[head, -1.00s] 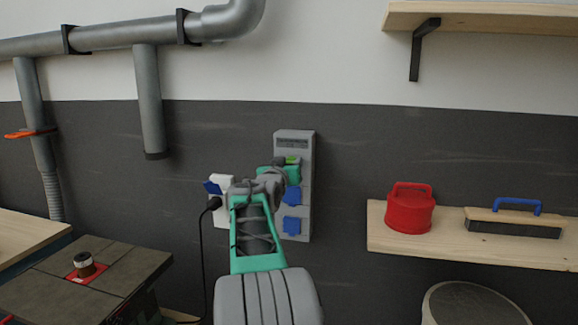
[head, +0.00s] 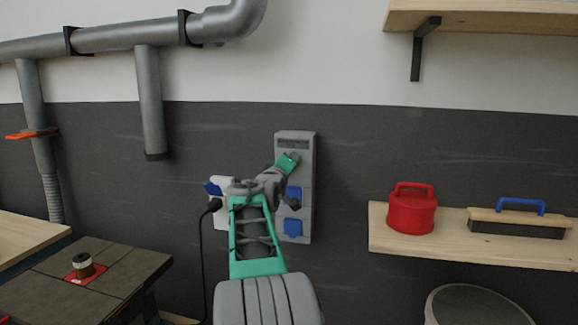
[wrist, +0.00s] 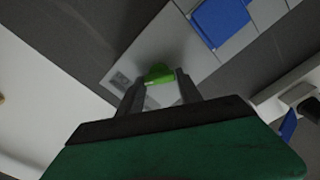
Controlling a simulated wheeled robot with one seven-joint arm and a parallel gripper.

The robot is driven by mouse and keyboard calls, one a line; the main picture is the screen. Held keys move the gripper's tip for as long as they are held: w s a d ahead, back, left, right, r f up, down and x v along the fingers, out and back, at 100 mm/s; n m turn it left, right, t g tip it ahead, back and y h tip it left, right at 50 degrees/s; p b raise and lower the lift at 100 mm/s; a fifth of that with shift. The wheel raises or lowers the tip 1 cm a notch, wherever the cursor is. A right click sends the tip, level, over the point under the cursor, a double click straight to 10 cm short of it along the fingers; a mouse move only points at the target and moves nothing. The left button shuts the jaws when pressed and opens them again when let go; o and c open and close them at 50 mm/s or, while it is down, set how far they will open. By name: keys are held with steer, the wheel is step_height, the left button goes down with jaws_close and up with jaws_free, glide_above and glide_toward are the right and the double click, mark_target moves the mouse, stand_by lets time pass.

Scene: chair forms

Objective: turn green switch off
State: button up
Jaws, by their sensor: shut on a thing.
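The green switch (wrist: 158,74) is on the upper part of the grey wall panel (head: 284,138), below a dark label. The panel also shows tilted in the wrist view (wrist: 204,62). My gripper (head: 296,156) is at the panel; in the wrist view my gripper (wrist: 160,88) has its two dark fingers on either side of the switch and is shut on it. In the head view the gripper covers the switch. The exact angle of the switch is hard to tell.
Blue socket covers (head: 292,228) are on the panel below my gripper. A white socket box (head: 222,207) with a black cable is to the left. A red canister (head: 410,212) and a blue-handled brush (head: 517,220) stand on a shelf to the right.

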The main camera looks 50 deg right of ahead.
steer(key=n+p, duration=0.1)
steer(key=n, duration=0.5)
steer(key=shift+f, duration=0.2)
stand_by(0.4)
steer(key=o, duration=1.4)
steer(key=b+v, duration=0.2)
steer(key=v, duration=0.5)
steer(key=shift+s+a, duration=0.15)
steer(key=shift+a, duration=0.25)
